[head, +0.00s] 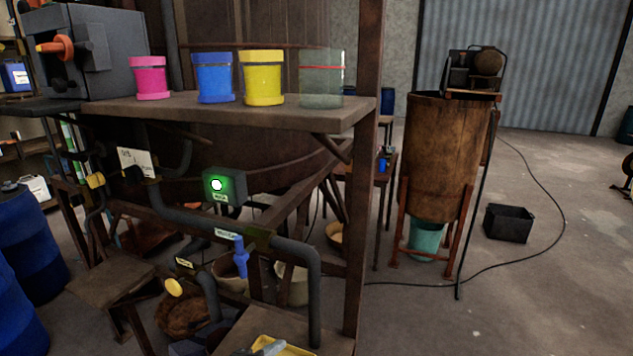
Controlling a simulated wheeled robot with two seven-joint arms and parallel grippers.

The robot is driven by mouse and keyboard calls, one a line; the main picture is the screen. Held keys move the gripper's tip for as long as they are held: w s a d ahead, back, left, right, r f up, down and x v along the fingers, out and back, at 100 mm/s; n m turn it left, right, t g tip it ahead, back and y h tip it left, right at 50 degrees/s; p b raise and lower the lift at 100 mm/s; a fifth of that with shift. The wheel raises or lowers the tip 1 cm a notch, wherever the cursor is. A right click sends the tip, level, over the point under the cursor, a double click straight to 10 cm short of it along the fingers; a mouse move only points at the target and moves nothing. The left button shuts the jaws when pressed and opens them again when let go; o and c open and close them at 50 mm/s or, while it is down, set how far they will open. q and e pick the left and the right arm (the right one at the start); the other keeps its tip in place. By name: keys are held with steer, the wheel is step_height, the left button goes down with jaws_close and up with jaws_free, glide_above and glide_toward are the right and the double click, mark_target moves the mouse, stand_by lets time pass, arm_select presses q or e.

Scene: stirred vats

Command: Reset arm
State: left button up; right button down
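Neither of my grippers shows in the head view, and no part of my arms can be made out. A wooden shelf (225,111) holds a pink container (149,78), a blue container (213,78), a yellow container (262,78) and a clear container (321,80) with a red line, all upright. Below the shelf, a box with a lit green button (217,185) sits by a dark pipe (190,217) with a blue valve handle (240,257).
A grey machine (95,55) with an orange knob stands at the left end of the shelf. Blue barrels (28,240) stand at far left. A wooden vat (438,155) on legs and a black crate (508,223) stand at right. A cable crosses the otherwise open floor at right.

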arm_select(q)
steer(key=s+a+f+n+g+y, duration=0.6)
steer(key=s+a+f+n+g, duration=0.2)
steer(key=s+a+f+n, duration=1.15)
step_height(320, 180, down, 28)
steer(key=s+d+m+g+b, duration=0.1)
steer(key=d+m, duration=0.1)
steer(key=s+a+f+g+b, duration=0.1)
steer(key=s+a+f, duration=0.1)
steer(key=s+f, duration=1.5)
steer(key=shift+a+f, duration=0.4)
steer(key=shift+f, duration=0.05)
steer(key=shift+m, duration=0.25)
